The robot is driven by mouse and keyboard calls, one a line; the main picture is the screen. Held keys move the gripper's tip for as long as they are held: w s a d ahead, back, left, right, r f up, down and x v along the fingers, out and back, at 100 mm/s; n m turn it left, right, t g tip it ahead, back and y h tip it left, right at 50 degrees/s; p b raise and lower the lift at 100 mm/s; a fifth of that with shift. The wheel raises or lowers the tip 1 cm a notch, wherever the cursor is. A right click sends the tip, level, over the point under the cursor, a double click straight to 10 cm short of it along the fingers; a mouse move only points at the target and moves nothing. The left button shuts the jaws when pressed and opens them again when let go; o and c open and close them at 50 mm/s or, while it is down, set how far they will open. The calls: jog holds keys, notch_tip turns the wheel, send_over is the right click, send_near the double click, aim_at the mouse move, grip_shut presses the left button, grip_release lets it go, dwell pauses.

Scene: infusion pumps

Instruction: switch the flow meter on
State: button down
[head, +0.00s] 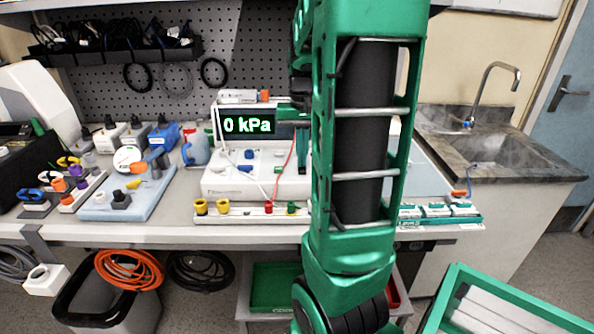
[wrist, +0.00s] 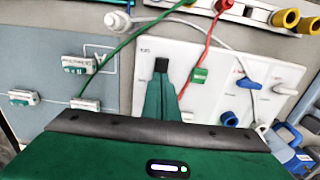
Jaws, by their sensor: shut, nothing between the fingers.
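A white panel unit (head: 222,181) stands on the bench, with a display (head: 248,124) reading "0 kPa" behind it. I cannot tell which part is the flow meter; the panel lettering is too small to read. In the wrist view the panel (wrist: 215,57) carries a green switch (wrist: 199,75), a blue switch (wrist: 247,83), a blue knob (wrist: 230,118) and a white switch (wrist: 285,89). My gripper (wrist: 161,66) is shut and empty, its tips over the panel's left part in that view, beside the green switch. I cannot tell whether they touch the panel. In the head view my arm hides the panel's right side.
A red cable (wrist: 207,42), a green cable (wrist: 130,42) and a white tube run close to my fingers. A strip with yellow sockets (head: 212,208) lies along the bench front. A blue jug (head: 196,148) stands left of the panel. A sink (head: 505,150) is at the right.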

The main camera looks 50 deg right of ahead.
notch_tip(320, 180, up, 7)
dwell(1.0)
jog(key=shift+a, duration=0.1)
dwell(0.4)
jog(key=s+a+f+n, duration=0.1)
jog(key=s+a+f, duration=0.3)
jog(key=s+a, duration=0.3)
jog(key=s+a+f+n, duration=0.2)
jog(key=s+a+f, duration=0.3)
jog(key=a, duration=0.5)
jog(key=shift+s, duration=0.9)
jog(key=shift+d, duration=0.1)
